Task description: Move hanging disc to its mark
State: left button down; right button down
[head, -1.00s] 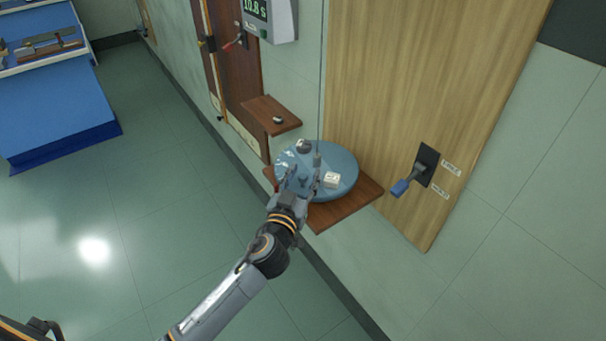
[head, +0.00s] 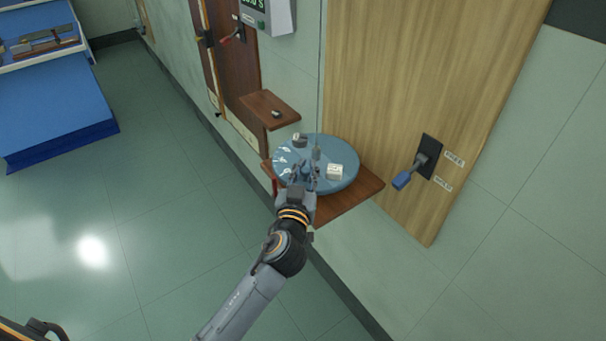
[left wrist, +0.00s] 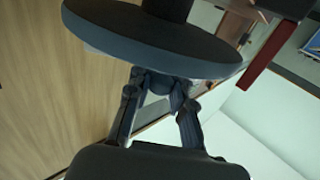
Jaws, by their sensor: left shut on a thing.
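The blue-grey disc (head: 345,150) hangs level on a thin wire (head: 321,90), just over a brown wooden shelf (head: 365,196) on the wall. White marks (head: 284,160) show on its left side. A white block (head: 335,172) and a small dark weight (head: 300,140) sit on top. My left gripper (head: 309,176) is at the disc's near edge. In the left wrist view the disc (left wrist: 150,38) shows from below, and my left gripper (left wrist: 163,86) is shut on a small rounded knob at its rim. A red upright strip (head: 274,186) stands at the shelf's left edge. My right gripper is out of view.
A smaller shelf (head: 272,108) with a small object lies behind left. A display box (head: 272,15) hangs above. A blue-handled lever (head: 404,179) sticks out of the wooden panel at right. A blue bench (head: 55,105) stands far left; the floor between is clear.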

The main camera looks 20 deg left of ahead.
pick_arm(q)
jog(key=shift+f, duration=0.2)
jog(key=c, duration=1.5)
grip_release()
jog(key=o, duration=0.3)
jog(key=shift+s+r, duration=0.15)
jog(key=shift+s, duration=0.05)
jog(key=shift+s+d, duration=0.1)
jog(key=shift+s, duration=0.3)
jog(key=s+d, duration=0.1)
jog(key=s, duration=1)
jog(key=shift+d, duration=0.2)
